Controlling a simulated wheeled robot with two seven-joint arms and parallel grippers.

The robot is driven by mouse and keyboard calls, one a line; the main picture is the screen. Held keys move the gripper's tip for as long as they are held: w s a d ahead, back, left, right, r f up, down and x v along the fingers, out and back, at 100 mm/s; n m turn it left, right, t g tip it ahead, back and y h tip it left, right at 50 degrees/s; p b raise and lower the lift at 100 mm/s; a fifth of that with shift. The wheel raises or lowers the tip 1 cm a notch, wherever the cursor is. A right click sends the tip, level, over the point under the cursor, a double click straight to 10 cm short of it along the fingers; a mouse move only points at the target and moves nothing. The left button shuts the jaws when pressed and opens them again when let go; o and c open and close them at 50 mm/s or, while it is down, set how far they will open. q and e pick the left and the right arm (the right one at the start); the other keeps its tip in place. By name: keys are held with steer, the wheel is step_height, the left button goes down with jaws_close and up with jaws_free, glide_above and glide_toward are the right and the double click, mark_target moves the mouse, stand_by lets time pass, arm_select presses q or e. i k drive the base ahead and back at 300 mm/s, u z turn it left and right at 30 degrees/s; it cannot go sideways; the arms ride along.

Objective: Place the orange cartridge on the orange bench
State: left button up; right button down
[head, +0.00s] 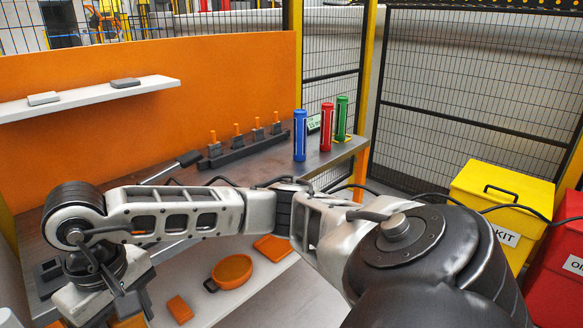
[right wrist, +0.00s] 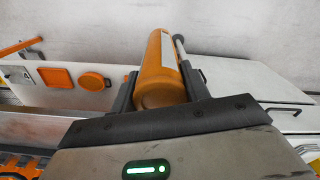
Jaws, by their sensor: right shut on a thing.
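The orange cartridge (right wrist: 163,62) lies between the two dark fingers of my right gripper (right wrist: 160,84) in the right wrist view. The gripper is shut on it, and the cartridge's far end extends away from the camera. In the head view my right arm crosses to the lower left; its gripper and the cartridge cannot be made out clearly there. The orange bench (head: 258,168) has a tall orange back panel and a brownish metal top. Blue (head: 300,136), red (head: 326,127) and green (head: 341,118) cartridges stand upright at its right end. My left gripper is not in view.
A dark rack (head: 245,148) with several orange-topped pieces sits on the bench. A white shelf (head: 150,88) crosses the panel. An orange pan (head: 231,271) is on a lower shelf. Yellow (head: 500,205) and red (head: 562,262) bins stand right. Mesh fencing encloses the area.

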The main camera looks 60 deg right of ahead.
mark_target(274, 168)
steer(key=k, duration=0.35)
steer(key=u, duration=2.6)
steer(key=k, duration=2.95)
steer(key=z, duration=2.15)
